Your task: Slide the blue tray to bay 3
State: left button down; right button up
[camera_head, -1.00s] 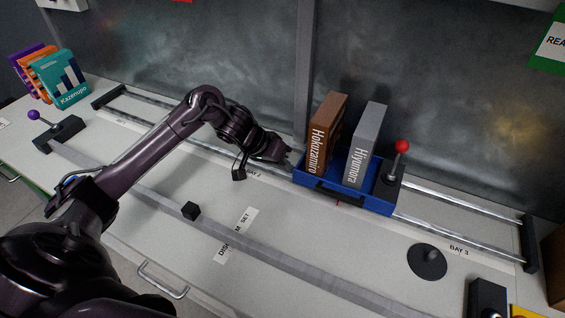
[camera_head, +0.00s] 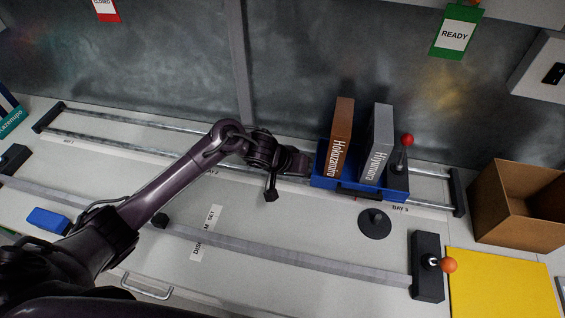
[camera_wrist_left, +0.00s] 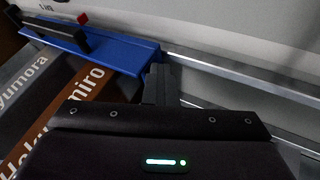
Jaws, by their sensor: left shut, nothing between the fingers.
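The blue tray (camera_head: 330,183) sits on two metal rails (camera_head: 130,150), above the BAY 3 label (camera_head: 400,208). It holds a brown book (camera_head: 338,140) and a grey book (camera_head: 377,145), both upright, and a red-knobbed lever stands at its right end. My left gripper (camera_head: 308,168) is shut and empty at the tray's left end, apparently against it. In the left wrist view the shut fingers (camera_wrist_left: 160,84) are at the end of the blue tray (camera_wrist_left: 120,52). My right gripper is not in view.
A black end bracket (camera_head: 457,192) closes the rails at right, a short gap from the tray. A round black disc (camera_head: 374,223), an orange-knobbed lever (camera_head: 449,265), an open cardboard box (camera_head: 515,215) and a yellow mat (camera_head: 500,285) lie right. A green READY sign (camera_head: 457,32) hangs above.

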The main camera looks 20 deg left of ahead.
pick_arm(q)
jog(key=d, duration=0.3)
jog(key=d+p, duration=0.1)
jog(key=d, duration=0.3)
jog(key=d+p, duration=0.1)
jog(key=d, duration=0.3)
jog(key=shift+w+d, duration=0.2)
jog(key=shift+w, duration=0.15)
